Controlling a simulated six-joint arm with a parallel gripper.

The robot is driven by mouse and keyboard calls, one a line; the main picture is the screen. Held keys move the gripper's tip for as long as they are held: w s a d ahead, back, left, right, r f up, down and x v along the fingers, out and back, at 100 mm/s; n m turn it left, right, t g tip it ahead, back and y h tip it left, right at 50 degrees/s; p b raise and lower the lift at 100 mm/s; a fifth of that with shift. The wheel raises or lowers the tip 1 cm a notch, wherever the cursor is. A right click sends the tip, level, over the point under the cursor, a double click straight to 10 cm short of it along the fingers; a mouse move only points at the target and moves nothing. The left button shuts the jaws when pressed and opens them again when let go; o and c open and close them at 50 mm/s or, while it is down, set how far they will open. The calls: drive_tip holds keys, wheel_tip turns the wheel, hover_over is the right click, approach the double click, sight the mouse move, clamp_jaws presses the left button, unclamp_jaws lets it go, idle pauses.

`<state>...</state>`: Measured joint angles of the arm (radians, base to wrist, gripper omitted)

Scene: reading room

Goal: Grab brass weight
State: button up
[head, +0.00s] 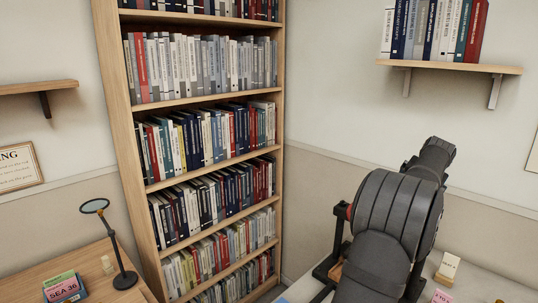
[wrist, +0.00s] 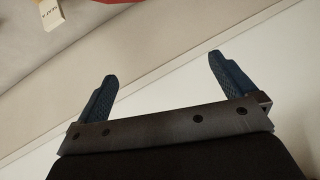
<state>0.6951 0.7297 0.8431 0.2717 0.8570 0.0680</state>
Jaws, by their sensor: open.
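I cannot make out the brass weight for certain in either view. A tiny tip of something (head: 499,301) shows at the bottom edge of the right-hand surface, mostly cut off. My gripper (wrist: 162,67) is open and empty in the wrist view, its two blue fingers wide apart with pale wall behind them. In the head view my arm rises at the right, and I cannot make out the fingers there.
A tall bookcase (head: 134,205) stands in the middle. A white card (head: 447,268) is beside my arm; a wall shelf (head: 450,67) hangs above it.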

drive_tip(key=shift+c, duration=0.4)
drive_tip(key=c, duration=1)
drive_tip(key=shift+w+a, duration=0.1)
